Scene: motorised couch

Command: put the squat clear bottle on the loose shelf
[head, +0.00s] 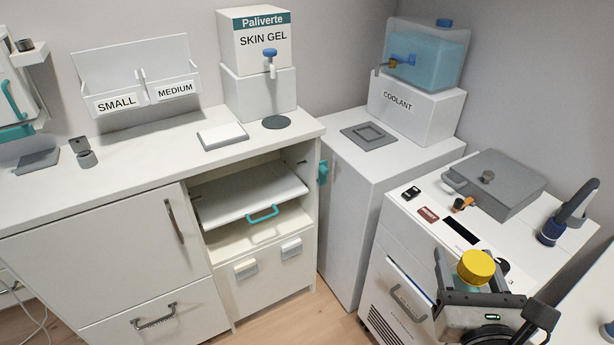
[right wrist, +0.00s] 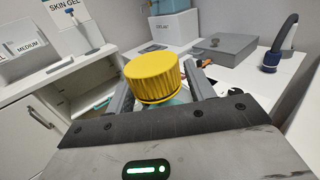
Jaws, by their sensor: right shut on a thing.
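A bottle with a ridged yellow cap (head: 476,267) is in my right gripper (head: 470,286), at the lower right of the head view. Its clear, bluish body shows only in part below the cap; the rest is hidden by the gripper. In the right wrist view the yellow cap (right wrist: 153,78) stands up between the two fingers (right wrist: 158,92), which are shut on the bottle. The loose shelf (head: 245,190) is a white board with a teal handle (head: 262,213), lying in the open cabinet compartment left of the gripper. Its top is bare. My left gripper is not in view.
Below my right gripper is a white machine (head: 385,262) with a grey lidded box (head: 500,182) on top. A coolant tank (head: 428,52) stands on a white block behind. The counter (head: 150,165) above the shelf carries a skin gel dispenser (head: 258,88) and a white tray (head: 222,136).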

